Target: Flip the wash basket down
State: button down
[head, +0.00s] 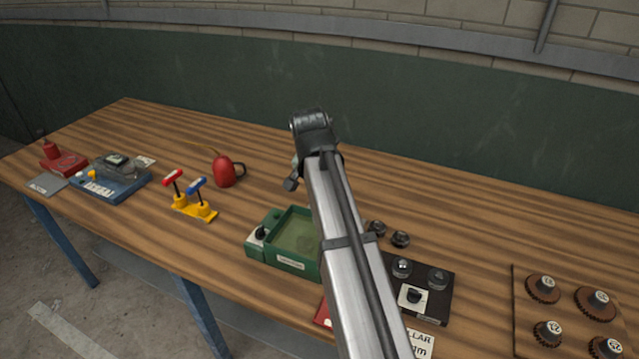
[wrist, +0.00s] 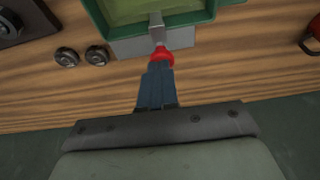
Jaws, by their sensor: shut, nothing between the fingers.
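The green tray unit (head: 285,262), which I take to hold the wash basket, stands mid-table, partly hidden behind my arm in the head view. Its greenish interior (head: 296,236) shows inside a raised rim. In the wrist view the green rim (wrist: 97,22) is at the top, with a grey plate (wrist: 128,47) along its near side. A grey lever (wrist: 156,28) with a red end (wrist: 162,58) sticks out from there. My gripper (wrist: 158,70) is shut, its fingertips right at the red end; contact cannot be told. In the head view my fingertips are hidden.
Dark knobs (head: 400,239) and a black panel (head: 432,285) stand right of the tray. A board with several brown dials (head: 548,334) is at far right. The back wall (head: 450,120) is behind the table.

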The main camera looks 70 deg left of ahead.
jog(key=shift+d+f, duration=0.1)
jog(key=shift+f, duration=0.1)
jog(key=shift+r, duration=0.25)
jog(key=w+a+v, duration=0.1)
jog(key=v, duration=1.2)
jog(key=shift+r, duration=0.55)
